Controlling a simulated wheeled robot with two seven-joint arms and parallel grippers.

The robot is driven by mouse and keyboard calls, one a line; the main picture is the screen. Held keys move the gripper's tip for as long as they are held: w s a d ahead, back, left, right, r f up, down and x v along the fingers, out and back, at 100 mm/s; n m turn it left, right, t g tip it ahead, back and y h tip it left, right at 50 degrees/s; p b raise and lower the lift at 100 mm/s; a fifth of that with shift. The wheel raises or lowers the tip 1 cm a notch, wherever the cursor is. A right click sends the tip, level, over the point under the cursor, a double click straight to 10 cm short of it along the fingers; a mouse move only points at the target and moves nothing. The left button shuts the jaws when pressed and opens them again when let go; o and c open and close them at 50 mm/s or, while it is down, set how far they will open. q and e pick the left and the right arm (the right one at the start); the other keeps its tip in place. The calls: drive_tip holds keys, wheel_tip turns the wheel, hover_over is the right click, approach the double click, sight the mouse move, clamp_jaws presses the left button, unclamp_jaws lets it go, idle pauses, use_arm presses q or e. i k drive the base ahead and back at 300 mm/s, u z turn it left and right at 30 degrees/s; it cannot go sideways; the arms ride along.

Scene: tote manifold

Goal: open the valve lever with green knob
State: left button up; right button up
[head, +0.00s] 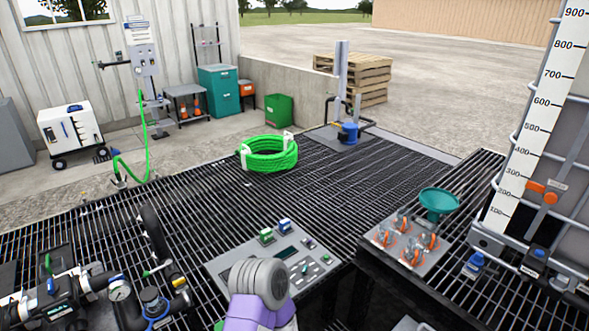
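A dark pipe manifold (88,287) with a round gauge (120,290) stands at the lower left of the head view. A short lever with a green tip (147,272) sticks out beside it, near a black upright part. A second small green handle (48,264) shows further left on the manifold. I cannot tell for sure which of the two is the lever with the green knob, or how far either is turned. A purple and grey link of my own arm rises at the bottom middle. Neither gripper's fingers show.
A grey control panel (226,268) lies right of the manifold on the dark grating. A coiled green hose (268,155) lies further back. A plate with orange-handled valves (387,238), a teal funnel (439,201) and a caged tank with a white scale (536,115) stand at right.

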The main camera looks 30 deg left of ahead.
sight(168, 263)
drive_tip(key=i, duration=1.75)
drive_tip(key=u, duration=3.6)
